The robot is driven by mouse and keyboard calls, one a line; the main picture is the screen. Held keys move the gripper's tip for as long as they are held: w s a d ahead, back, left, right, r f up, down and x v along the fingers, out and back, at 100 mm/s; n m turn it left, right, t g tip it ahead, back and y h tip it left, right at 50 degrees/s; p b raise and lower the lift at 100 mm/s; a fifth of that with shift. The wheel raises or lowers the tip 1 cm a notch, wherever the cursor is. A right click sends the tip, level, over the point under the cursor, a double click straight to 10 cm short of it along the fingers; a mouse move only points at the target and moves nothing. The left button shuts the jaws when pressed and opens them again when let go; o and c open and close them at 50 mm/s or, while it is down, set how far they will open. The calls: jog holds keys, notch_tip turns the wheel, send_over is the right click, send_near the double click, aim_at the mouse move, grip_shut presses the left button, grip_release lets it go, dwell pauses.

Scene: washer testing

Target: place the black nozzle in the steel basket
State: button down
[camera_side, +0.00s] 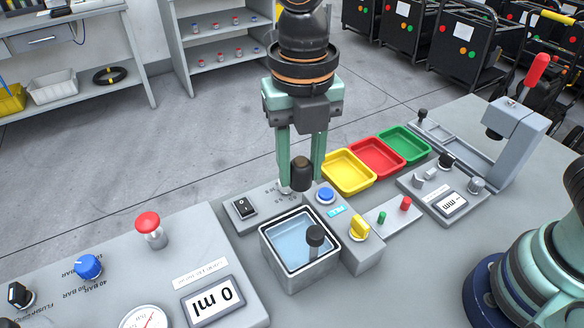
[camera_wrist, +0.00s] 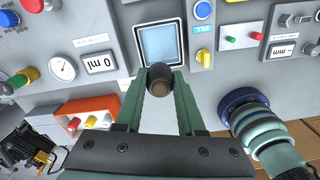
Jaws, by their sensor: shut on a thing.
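The black nozzle (camera_side: 301,174) is a short dark piece with a brownish end, held between the fingertips of my gripper (camera_side: 301,182). In the wrist view the nozzle (camera_wrist: 159,79) sits between the two green fingers (camera_wrist: 160,84). A square, grey-walled container (camera_side: 284,277) with a dark rim and pale blue inside stands below and slightly in front of my gripper. It appears to be the place of the steel basket; a separate basket cannot be made out. The container (camera_wrist: 183,43) also shows just beyond the fingertips in the wrist view. The nozzle is above it, apart from it.
Yellow (camera_side: 349,187), red (camera_side: 376,172) and green (camera_side: 404,158) trays lie behind right. A red mushroom button (camera_side: 148,222) stands left.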

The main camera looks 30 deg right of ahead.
aim_at(298, 247)
notch_tip(298, 247, down, 16)
jog(key=shift+f, duration=0.1)
dwell(0.4)
jog(key=c, duration=0.5)
grip_release()
jog(key=shift+f, duration=0.1)
